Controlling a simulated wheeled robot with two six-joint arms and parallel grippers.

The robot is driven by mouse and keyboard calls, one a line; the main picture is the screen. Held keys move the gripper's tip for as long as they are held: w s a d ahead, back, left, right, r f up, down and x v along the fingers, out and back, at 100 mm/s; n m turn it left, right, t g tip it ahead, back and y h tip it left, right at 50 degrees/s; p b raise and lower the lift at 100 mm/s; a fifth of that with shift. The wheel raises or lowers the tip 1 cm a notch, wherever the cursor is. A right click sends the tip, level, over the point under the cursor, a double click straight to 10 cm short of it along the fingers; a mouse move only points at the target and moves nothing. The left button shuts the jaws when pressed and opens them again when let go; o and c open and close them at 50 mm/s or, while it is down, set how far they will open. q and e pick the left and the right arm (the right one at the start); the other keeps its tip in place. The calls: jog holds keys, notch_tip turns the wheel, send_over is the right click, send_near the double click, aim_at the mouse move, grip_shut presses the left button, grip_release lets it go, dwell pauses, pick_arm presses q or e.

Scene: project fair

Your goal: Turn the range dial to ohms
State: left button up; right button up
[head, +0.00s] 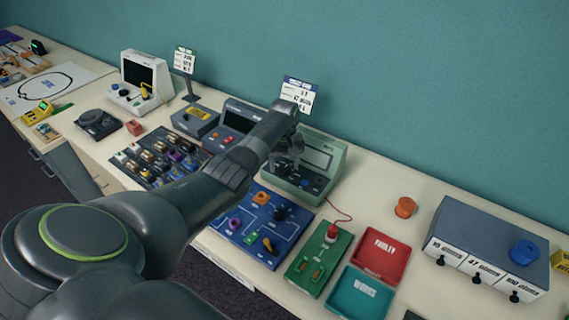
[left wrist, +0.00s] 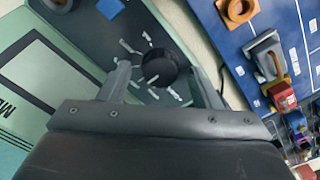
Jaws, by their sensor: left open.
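The pale green meter (head: 331,161) stands near the wall, with a light display and a dark control panel. It also shows in the left wrist view (left wrist: 18,148). Its black round range dial (left wrist: 160,67) has white marks around it. Which mark it points to is too small to tell. My left gripper (head: 288,163) is open over the meter's panel. In the left wrist view, its two fingers lie on either side of the dial, and I cannot tell whether they touch it. The dial is mostly hidden by the gripper in the head view. My right gripper is not in view.
A blue circuit board (head: 245,240) with several parts lies in front of the meter. A green board (head: 305,276), a red tray (head: 399,247) and a teal tray (head: 348,304) lie to its right. A sign (head: 298,94) stands behind. A grey labelled box (head: 480,218) is farther right.

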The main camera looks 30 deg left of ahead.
pick_arm(q)
jog(key=shift+f, duration=0.15)
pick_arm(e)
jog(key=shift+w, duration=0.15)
pick_arm(q)
jog(key=shift+c, duration=1.2)
jog(key=c, duration=0.8)
jog(key=shift+o, duration=0.2)
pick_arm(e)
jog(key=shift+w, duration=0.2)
